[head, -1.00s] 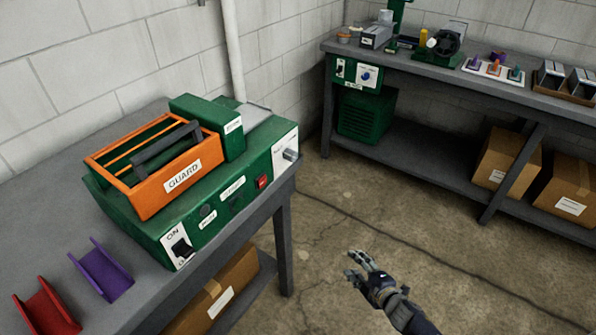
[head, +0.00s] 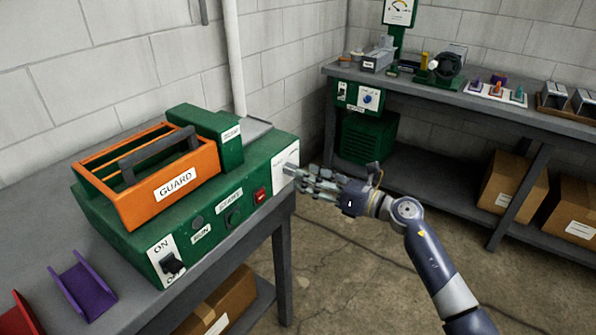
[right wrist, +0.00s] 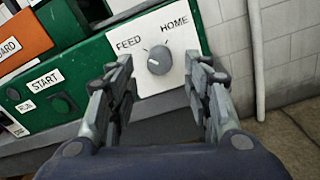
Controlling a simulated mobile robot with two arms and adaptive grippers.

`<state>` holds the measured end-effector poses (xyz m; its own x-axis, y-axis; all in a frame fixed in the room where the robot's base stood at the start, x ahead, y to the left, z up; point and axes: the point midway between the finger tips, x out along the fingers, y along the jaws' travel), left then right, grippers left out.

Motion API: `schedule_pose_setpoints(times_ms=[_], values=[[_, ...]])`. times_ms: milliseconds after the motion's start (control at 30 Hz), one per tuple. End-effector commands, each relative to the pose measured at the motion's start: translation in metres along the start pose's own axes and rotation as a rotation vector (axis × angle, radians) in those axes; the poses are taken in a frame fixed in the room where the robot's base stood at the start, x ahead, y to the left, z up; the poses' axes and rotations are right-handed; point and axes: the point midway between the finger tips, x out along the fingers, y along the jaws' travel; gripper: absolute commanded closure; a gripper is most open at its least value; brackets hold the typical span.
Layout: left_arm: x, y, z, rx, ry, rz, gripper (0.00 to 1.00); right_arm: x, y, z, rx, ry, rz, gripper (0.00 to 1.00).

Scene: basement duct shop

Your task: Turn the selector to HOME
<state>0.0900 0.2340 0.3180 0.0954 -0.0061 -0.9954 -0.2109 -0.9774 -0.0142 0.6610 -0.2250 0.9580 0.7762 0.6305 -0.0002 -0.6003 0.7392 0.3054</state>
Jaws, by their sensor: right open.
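The selector (right wrist: 159,60) is a round grey knob on a white plate (right wrist: 150,35) at the right end of the green machine. FEED is printed at its upper left and HOME at its upper right. Its small light mark appears to lean toward FEED. My right gripper (right wrist: 160,80) is open, with one finger on each side of the knob in the right wrist view. I cannot tell whether the fingers touch it. In the head view my right gripper (head: 304,179) is at the plate and partly hides the knob. My left gripper is not in view.
The green machine (head: 150,238) stands on a grey bench, with an orange guard (head: 180,186), a red switch (head: 260,195) and an ON/OFF switch (head: 172,264). A purple channel (head: 82,287) lies at left. A second bench (head: 440,90) stands at the back. Floor between is clear.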

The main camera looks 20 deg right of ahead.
Motion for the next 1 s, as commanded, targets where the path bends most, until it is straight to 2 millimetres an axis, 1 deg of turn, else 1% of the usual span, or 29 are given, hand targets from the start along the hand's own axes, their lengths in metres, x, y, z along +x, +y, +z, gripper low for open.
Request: schedule_pose_setpoints(times_ms=[33, 100, 200, 300, 633, 667, 700, 767, 800, 833, 1000], values=[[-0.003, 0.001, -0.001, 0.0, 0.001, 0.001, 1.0, 0.01, 0.001, 0.002, 0.004, -0.002, 0.002, 0.54], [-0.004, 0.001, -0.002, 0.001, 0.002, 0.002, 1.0, 0.02, 0.001, 0.002, 0.003, -0.001, 0.001, 0.54], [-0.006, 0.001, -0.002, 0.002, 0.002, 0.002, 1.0, 0.032, 0.0, 0.001, 0.003, -0.001, 0.001, 0.54], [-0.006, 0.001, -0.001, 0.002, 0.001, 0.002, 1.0, 0.039, 0.0, 0.0, 0.003, 0.0, 0.001, 0.54], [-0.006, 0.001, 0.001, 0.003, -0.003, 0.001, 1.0, 0.041, 0.0, -0.001, 0.002, 0.001, 0.0, 0.54], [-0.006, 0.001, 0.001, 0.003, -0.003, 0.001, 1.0, 0.041, 0.0, -0.001, 0.002, 0.001, 0.0, 0.61], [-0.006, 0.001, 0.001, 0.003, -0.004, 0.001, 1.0, 0.041, 0.0, -0.001, 0.002, 0.001, 0.0, 0.7], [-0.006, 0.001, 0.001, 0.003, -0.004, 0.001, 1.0, 0.041, 0.0, -0.001, 0.002, 0.001, 0.0, 0.83], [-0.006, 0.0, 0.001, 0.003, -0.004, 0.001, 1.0, 0.041, 0.0, -0.001, 0.002, 0.001, 0.0, 0.93], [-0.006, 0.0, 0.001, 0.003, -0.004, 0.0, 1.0, 0.041, 0.0, -0.001, 0.002, 0.001, 0.0, 0.98], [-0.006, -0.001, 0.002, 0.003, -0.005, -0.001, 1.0, 0.041, 0.0, -0.001, 0.004, 0.0, 0.0, 0.98]])
